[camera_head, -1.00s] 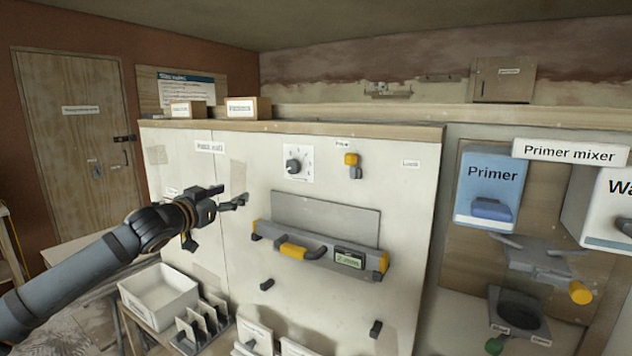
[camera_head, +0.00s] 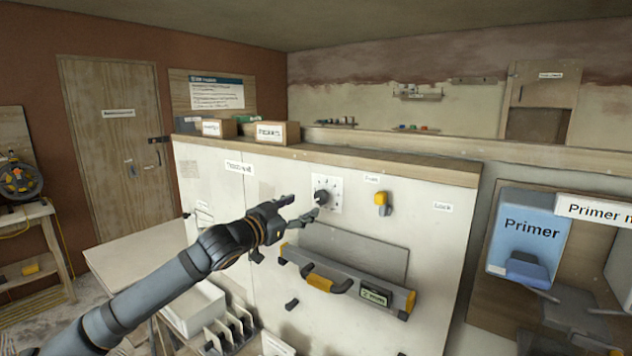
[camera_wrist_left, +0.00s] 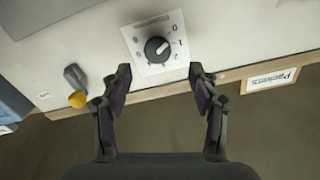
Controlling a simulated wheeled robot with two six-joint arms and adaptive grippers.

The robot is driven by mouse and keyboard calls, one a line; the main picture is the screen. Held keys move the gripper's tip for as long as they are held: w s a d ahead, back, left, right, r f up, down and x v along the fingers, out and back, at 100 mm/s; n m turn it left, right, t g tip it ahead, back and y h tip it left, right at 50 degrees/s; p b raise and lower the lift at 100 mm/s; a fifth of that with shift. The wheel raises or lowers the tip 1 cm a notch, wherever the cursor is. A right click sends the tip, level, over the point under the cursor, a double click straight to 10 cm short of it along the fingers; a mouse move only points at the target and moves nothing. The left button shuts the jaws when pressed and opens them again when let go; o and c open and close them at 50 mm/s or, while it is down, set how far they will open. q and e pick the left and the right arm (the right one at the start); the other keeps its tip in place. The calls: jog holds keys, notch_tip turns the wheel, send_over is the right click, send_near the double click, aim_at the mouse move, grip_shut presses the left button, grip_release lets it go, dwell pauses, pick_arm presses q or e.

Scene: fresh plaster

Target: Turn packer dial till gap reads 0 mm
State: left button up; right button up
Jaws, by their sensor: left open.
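The packer dial (camera_head: 322,196) is a dark round knob on a white plate with numbers, fixed to the pale wall panel. It also shows in the left wrist view (camera_wrist_left: 157,49), where the plate carries marks such as 0, 1 and 2. My left gripper (camera_head: 306,207) is open just in front of and left of the dial. In the left wrist view my left gripper (camera_wrist_left: 160,82) has its fingers spread apart, with the dial beyond the gap and nothing between them. A level with a small green display (camera_head: 374,297) hangs below; its reading is too small to tell. My right gripper is not in view.
A yellow-topped switch (camera_head: 381,199) is right of the dial. A grey plate (camera_head: 355,250) stands behind the level. Boxes (camera_head: 278,132) sit on the panel's top ledge. A blue Primer box (camera_head: 527,235) is at the right.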

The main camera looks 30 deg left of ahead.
aim_at(319, 200)
pick_arm(q)
jog(key=w+p, duration=0.3)
jog(key=w+d+p, duration=0.1)
jog(key=w, duration=0.1)
jog(key=shift+w, duration=0.2)
jog(key=shift+w+d+f+p, duration=0.1)
jog(key=shift+w+p, duration=0.05)
jog(key=shift+w, duration=0.25)
jog(key=shift+w+d+f+p, duration=0.1)
jog(key=shift+w+p, duration=0.05)
jog(key=shift+w, duration=0.2)
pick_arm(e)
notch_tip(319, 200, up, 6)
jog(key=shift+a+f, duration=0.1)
pick_arm(q)
jog(key=shift+s, duration=0.1)
jog(key=shift+c, duration=0.5)
jog(key=c, duration=1.1)
